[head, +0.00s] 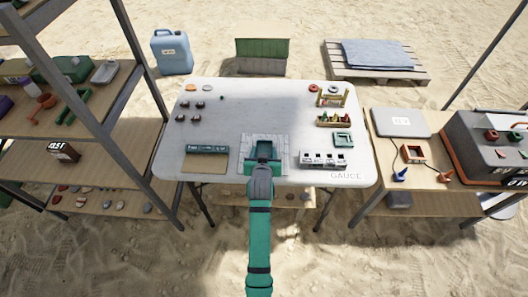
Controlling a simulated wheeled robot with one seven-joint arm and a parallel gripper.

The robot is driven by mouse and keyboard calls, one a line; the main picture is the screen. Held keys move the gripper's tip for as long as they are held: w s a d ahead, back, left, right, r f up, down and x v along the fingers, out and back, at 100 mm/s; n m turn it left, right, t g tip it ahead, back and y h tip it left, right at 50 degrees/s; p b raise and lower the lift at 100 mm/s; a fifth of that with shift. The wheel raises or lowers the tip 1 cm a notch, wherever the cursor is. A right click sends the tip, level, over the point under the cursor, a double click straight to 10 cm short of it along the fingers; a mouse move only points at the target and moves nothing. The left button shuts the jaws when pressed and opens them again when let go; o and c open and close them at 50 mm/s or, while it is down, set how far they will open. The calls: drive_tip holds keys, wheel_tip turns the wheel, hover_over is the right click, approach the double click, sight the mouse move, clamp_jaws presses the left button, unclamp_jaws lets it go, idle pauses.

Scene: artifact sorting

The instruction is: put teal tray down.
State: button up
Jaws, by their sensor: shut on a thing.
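The teal tray (264,140) is small and dark inside. It shows just beyond the end of my arm, over a pale grey tiled mat (247,142) at the near middle of the white table. My gripper (262,163) is at the tray's near edge and shut on it. The fingertips are small and partly hidden by the wrist. I cannot tell whether the tray's underside touches the mat.
Left of the mat are a teal rack (207,150) and a tan board (203,163). To the right are a white slotted block (323,159), a square teal frame (343,140) and a wooden box (334,121). The table's middle is clear.

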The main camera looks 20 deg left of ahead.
drive_tip(key=o, duration=1)
drive_tip(key=shift+f, duration=0.1)
